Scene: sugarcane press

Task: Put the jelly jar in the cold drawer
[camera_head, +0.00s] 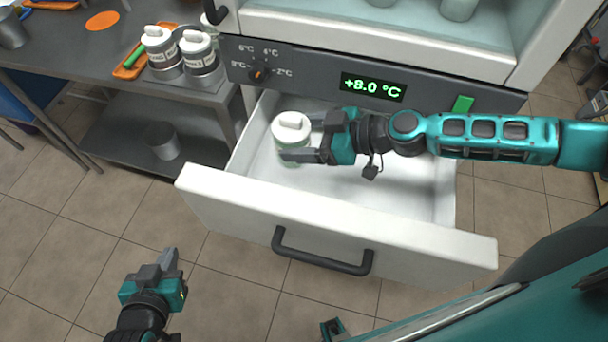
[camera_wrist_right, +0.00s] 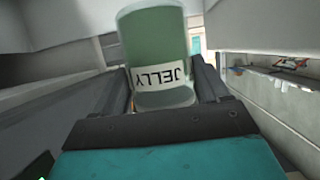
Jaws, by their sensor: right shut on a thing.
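The jelly jar (camera_head: 291,131) has a white lid and a green body. Its label reads JELLY, upside down, in the right wrist view (camera_wrist_right: 160,75). My right gripper (camera_head: 300,142) is shut on the jar, with a finger on either side of it. The jar is inside the outline of the open cold drawer (camera_head: 330,222), near its left end; I cannot tell whether it touches the drawer floor. The drawer is pulled out below a panel reading +8.0 °C. My left gripper (camera_head: 168,262) is empty in front of the drawer at lower left; its fingers look close together, and their gap is unclear.
A dark handle (camera_head: 320,254) sticks out from the drawer front. A temperature knob (camera_head: 259,74) is on the panel above. Two white-lidded jars (camera_head: 198,48) stand on the metal table at left. The drawer's right part is bare under my right arm.

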